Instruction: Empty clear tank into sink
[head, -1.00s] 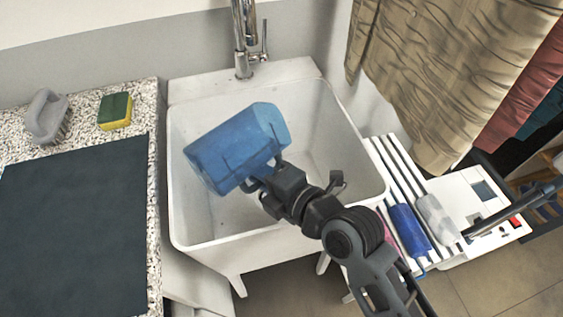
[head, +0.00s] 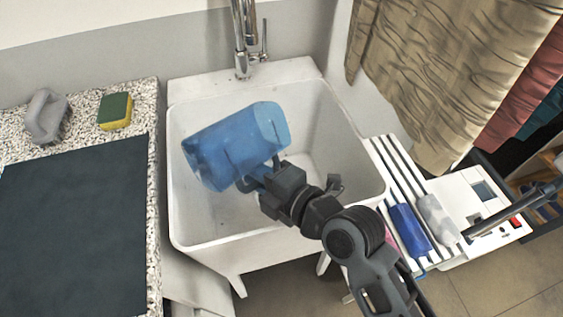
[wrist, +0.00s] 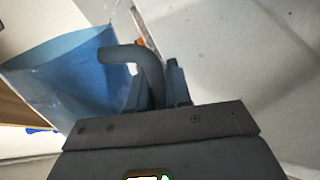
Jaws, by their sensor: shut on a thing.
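The clear tank (head: 236,146) is a see-through blue container that lies tilted on its side above the white sink (head: 215,232). Its darker blue contents show toward its left end in the head view. My gripper (head: 262,176) is shut on the tank's handle from the lower right. In the wrist view, the tank (wrist: 62,82) is at the left and its curved handle (wrist: 130,54) passes between the fingers of my gripper (wrist: 158,85). Whether liquid is leaving the tank cannot be seen.
A chrome faucet (head: 241,40) rises behind the sink. A striped rack with a blue bottle (head: 410,230) and hanging tan cloth (head: 450,70) are at the right.

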